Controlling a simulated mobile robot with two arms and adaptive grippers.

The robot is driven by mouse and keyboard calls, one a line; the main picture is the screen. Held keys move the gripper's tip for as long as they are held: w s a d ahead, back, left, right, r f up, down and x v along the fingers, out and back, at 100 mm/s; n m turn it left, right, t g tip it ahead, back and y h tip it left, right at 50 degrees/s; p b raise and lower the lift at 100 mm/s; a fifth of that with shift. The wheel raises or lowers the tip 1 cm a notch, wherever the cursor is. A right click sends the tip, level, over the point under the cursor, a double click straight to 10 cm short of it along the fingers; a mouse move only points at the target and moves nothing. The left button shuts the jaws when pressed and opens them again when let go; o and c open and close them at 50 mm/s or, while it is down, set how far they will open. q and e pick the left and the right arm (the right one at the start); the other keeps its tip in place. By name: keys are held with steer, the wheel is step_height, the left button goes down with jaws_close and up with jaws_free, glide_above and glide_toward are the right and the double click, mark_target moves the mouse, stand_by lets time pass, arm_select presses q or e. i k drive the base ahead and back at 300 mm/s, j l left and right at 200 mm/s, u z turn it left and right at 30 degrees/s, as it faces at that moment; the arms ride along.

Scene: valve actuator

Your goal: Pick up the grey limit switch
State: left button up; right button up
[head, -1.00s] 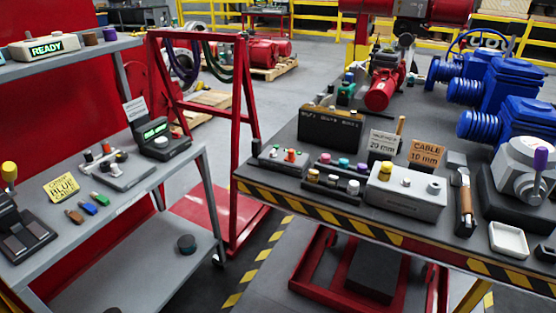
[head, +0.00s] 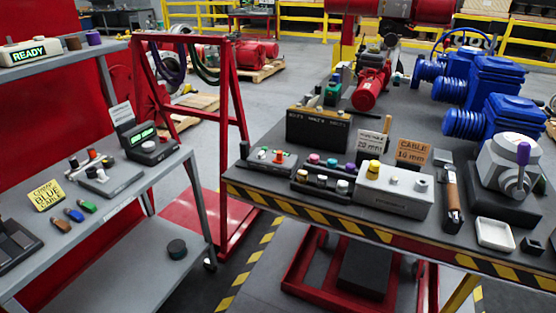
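I cannot tell for certain which object is the grey limit switch. A grey housing with a purple-tipped lever (head: 497,158) stands on a dark base at the right of the workbench (head: 268,190) in the head view. A small dark block (head: 531,245) lies near the bench's right front, beside a white tray (head: 494,248). A light grey box with a yellow button (head: 394,197) sits at the bench's front middle. Neither of my grippers is in view.
Blue motors (head: 497,122) stand at the back right of the bench. A grey shelf cart (head: 165,178) holds small devices at the left, with a red frame (head: 236,100) beyond it. Striped floor shows between cart and bench.

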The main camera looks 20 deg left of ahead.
mark_target(248, 161)
steer(key=i+j, duration=0.2)
steer(key=j, duration=0.2)
steer(key=i+j, duration=0.25)
steer(key=j, duration=0.15)
steer(key=i+j, duration=0.2)
steer(key=j, duration=0.2)
steer(key=i+j, duration=0.25)
steer(key=j, duration=0.15)
steer(key=i+j, duration=0.2)
steer(key=j, duration=0.15)
